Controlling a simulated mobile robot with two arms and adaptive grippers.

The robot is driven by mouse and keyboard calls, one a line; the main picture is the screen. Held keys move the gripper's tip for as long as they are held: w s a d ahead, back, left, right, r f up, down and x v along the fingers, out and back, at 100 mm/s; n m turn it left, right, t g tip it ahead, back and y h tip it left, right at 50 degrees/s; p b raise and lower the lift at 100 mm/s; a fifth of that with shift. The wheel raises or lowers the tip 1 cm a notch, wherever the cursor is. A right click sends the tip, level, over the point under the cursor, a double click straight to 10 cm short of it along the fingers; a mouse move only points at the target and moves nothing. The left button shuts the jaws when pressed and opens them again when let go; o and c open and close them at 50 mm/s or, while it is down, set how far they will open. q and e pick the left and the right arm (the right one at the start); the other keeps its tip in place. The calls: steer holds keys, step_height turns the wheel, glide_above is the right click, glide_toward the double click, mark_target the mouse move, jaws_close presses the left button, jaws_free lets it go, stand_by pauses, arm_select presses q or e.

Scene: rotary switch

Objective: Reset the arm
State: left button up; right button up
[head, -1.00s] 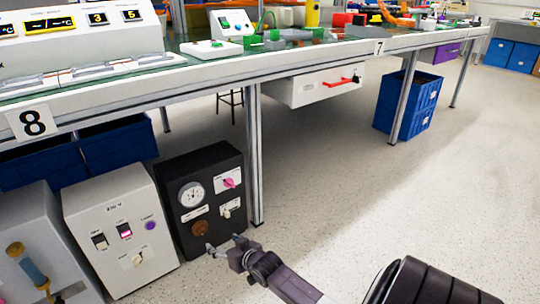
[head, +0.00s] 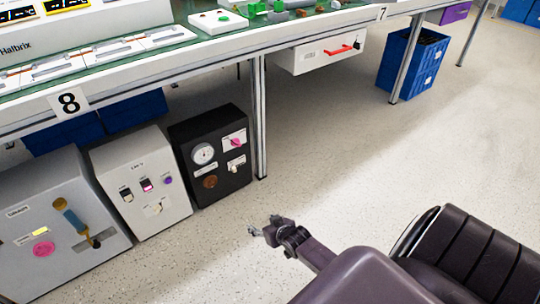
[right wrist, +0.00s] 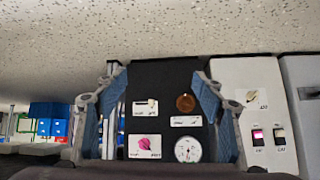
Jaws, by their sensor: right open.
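My right gripper (head: 266,228) is open and empty over the floor, apart from the black box (head: 182,137) and to its lower right in the head view. The box face has a dial gauge (head: 203,153), a pink rotary knob (head: 237,142), a pale switch (head: 236,165) and a brown round knob (head: 210,182). In the right wrist view, which is upside down, the black box (right wrist: 165,82) shows between the spread fingers of the right gripper (right wrist: 160,78), with the pink knob (right wrist: 150,141) near the left finger. My left gripper is not in view.
A white box (head: 125,165) and a grey box (head: 40,190) with a lever stand left of the black box. The workbench (head: 300,33) runs above them, with a metal leg (head: 260,120) right beside the black box. A blue crate (head: 405,75) stands farther back. The floor right of the boxes is clear.

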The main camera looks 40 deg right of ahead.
steer(key=shift+s, duration=0.35)
stand_by(0.3)
